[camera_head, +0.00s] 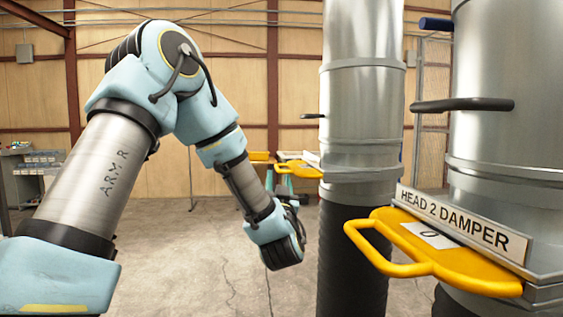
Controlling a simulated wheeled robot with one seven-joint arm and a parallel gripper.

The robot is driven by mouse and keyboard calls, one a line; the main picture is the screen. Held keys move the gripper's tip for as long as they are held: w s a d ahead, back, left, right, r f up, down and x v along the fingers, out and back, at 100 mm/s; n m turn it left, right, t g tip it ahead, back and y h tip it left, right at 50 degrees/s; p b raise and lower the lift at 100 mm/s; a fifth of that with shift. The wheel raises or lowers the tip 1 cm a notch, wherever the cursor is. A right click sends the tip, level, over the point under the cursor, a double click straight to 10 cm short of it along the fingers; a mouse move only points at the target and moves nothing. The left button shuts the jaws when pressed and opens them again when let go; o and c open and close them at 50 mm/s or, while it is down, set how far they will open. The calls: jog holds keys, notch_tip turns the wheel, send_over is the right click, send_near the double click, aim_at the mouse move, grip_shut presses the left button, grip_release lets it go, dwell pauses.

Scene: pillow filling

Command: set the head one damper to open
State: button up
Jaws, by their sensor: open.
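A yellow damper handle (304,170) sticks out to the left from the middle duct (362,125), with a small pale plate above it whose lettering I cannot read. The nearer duct at the right carries a sign (453,222) reading HEAD 2 DAMPER, above a larger yellow handle (385,262) with a white tag marked 0. My arm reaches from the lower left, and its wrist bends down, then forward. My gripper (282,180) is small and partly hidden beyond the wrist. It is open, close to the middle duct's handle in the picture; contact cannot be told.
Dark horizontal bars (463,104) jut from the ducts above the handles. A black flexible hose (350,250) hangs below the middle duct. Another yellow item (260,156) shows farther back. Shelving with bins (38,162) stands at the far left. Concrete floor (190,265) is open between.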

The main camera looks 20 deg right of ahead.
jog(key=p+x, duration=0.3)
jog(key=x, duration=0.4)
jog(key=shift+w+d+r, duration=0.15)
jog(key=shift+w+r, duration=0.05)
jog(key=shift+w, duration=0.15)
grip_shut()
dwell(1.0)
